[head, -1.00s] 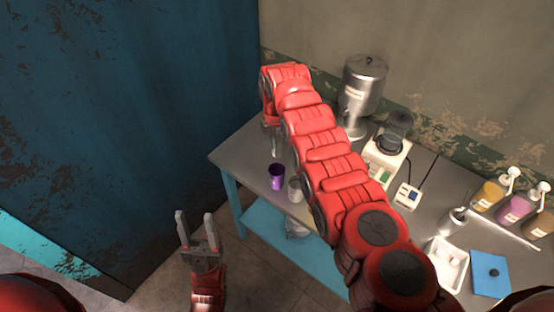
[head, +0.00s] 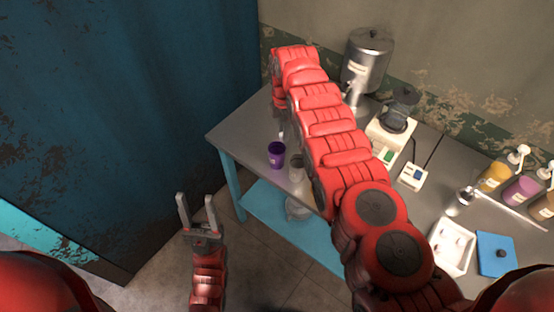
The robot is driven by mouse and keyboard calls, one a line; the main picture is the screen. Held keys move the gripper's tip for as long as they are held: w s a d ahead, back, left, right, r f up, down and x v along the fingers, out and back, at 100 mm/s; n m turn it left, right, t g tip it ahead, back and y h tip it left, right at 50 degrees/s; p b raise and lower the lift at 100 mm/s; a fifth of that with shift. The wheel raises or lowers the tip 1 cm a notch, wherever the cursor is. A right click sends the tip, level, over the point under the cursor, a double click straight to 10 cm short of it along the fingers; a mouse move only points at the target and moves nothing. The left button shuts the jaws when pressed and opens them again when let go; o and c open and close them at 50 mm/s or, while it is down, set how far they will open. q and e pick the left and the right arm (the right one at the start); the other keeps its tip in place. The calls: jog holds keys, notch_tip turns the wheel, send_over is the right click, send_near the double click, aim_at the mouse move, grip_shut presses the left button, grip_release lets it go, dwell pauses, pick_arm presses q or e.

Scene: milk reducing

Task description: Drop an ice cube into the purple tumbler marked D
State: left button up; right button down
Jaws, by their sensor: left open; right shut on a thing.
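The purple tumbler (head: 276,155) stands upright near the table's front left corner, with a small pale mark on its side; I cannot read the letter. My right arm reaches over the table from the lower right. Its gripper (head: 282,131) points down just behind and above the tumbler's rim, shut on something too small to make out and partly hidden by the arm. My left gripper (head: 196,207) is open and empty, in front of and left of the table. A white tray (head: 440,262) with small pale pieces in it lies at the right.
A greyish cup (head: 297,169) stands right of the tumbler, partly behind my arm. A blue wall (head: 120,110) is at left.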

jog(key=shift+r, duration=0.1)
jog(key=c, duration=0.7)
grip_release()
notch_tip(320, 180, up, 17)
jog(key=p, duration=0.4)
jog(key=shift+r, duration=0.2)
jog(key=shift+f, duration=0.1)
